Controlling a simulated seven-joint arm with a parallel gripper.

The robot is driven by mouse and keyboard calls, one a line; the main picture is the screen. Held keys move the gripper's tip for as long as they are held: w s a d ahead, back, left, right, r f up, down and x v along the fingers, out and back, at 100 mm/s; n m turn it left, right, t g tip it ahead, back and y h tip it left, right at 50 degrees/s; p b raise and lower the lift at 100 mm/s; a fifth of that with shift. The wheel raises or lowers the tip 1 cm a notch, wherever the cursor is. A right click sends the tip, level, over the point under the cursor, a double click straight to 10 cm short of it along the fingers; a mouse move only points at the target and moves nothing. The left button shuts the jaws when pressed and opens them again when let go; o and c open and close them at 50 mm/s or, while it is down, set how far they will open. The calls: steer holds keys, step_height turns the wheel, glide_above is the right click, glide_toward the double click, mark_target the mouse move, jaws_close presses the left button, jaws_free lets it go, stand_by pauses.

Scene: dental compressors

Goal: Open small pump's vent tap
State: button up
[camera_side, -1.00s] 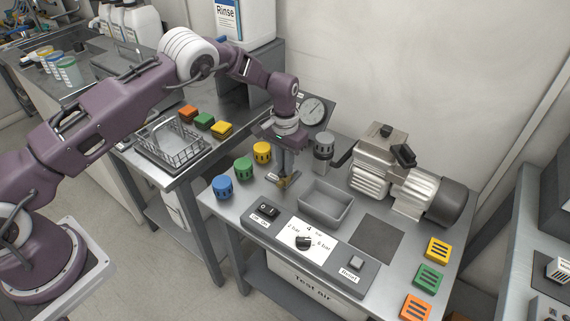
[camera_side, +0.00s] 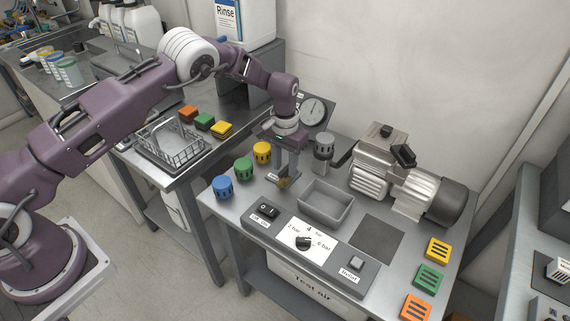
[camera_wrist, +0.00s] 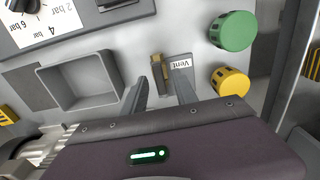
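The vent tap (camera_wrist: 160,68) is a small brass fitting on the bench, next to a grey plate marked "Vent" (camera_wrist: 181,64). In the side view the brass tap (camera_side: 284,183) shows just below my fingertips, partly hidden. My gripper (camera_side: 287,175) points down over it. In the wrist view my gripper (camera_wrist: 160,84) has its two grey fingers apart with nothing between the tips, and the tap lies just beyond them. I cannot tell whether a finger touches it. A silver pump with a dark motor end (camera_side: 385,180) stands at the back right.
A grey tray (camera_side: 326,222) sits close to the right of my gripper. Blue (camera_side: 223,187), green (camera_side: 243,168) and yellow (camera_side: 262,152) caps stand to the left. A control panel (camera_side: 310,240) lies in front; a gauge (camera_side: 313,110) stands behind.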

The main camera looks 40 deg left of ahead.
step_height(320, 180, up, 7)
steer(key=shift+r, duration=0.1)
stand_by(0.3)
steer(key=shift+r, duration=0.25)
step_height(320, 180, up, 10)
steer(key=t, duration=0.1)
glide_above(285, 169)
steer(key=s+a, duration=0.1)
steer(key=s, duration=0.2)
steer(key=s+a+r+t+h, duration=0.1)
steer(key=s+r+t, duration=0.1)
steer(key=s+r, duration=1.3)
steer(key=s+a+t+y, duration=0.1)
steer(key=s+t, duration=0.1)
steer(key=s, duration=1.8)
steer(key=shift+s+a+t, duration=0.15)
steer(key=shift+a+t, duration=0.1)
steer(key=shift+t, duration=0.05)
